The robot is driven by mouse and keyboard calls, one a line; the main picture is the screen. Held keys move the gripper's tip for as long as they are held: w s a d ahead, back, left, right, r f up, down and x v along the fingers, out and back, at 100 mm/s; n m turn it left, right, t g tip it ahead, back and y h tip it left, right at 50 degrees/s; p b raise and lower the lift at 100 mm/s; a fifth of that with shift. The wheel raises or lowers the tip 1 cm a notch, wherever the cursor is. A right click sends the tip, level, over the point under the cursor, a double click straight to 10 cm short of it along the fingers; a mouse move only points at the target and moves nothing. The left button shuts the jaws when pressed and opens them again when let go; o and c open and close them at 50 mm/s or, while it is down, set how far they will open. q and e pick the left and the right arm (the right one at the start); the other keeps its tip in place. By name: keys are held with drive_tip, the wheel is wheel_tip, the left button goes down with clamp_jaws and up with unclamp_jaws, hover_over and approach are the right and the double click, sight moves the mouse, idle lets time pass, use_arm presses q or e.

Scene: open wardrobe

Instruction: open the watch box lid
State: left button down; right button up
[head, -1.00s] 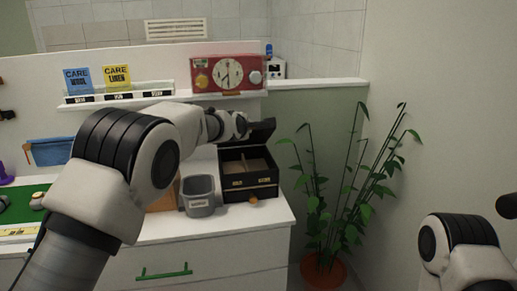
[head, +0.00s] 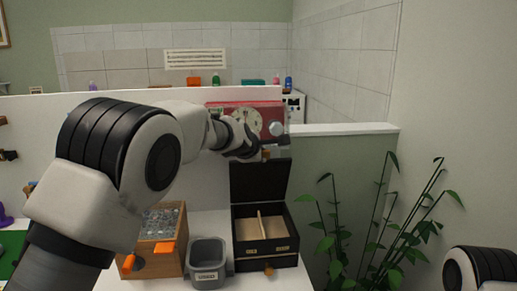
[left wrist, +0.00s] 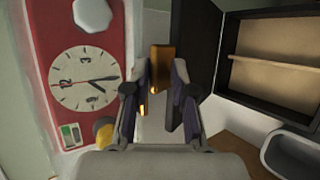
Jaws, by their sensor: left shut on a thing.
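The black watch box (head: 250,259) stands on the white surface, with a divided tan compartment inside. Its lid (head: 260,182) is raised and stands roughly upright at the back of the box. My left gripper (head: 262,153) is at the lid's top edge. In the left wrist view, the left gripper (left wrist: 161,92) is shut on the lid's brass tab (left wrist: 161,64), which shows between the fingers. The dark lid (left wrist: 206,42) is just right of the fingers and the open box (left wrist: 273,113) is beyond it. My right gripper is out of view.
A red clock radio (head: 218,108) is close behind the left gripper, on the ledge. A grey bin (head: 208,260) and a wooden box (head: 163,222) with orange parts stand left of the watch box. A leafy plant (head: 378,235) is at the right.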

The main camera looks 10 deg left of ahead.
use_arm(q)
drive_tip(key=shift+w+a+r, duration=0.1)
drive_tip(key=shift+w+r, duration=0.1)
drive_tip(key=shift+r, duration=0.3)
drive_tip(key=shift+w+r, duration=0.2)
drive_tip(key=shift+r, duration=0.25)
drive_tip(key=c, duration=1.2)
unclamp_jaws()
drive_tip(key=shift+f, duration=0.1)
drive_tip(key=shift+c, duration=0.2)
drive_tip(key=shift+w+f, duration=0.45)
drive_tip(key=shift+f, duration=0.05)
drive_tip(key=shift+s, duration=0.15)
drive_tip(key=v, duration=1.1)
drive_tip(key=shift+s, duration=0.4)
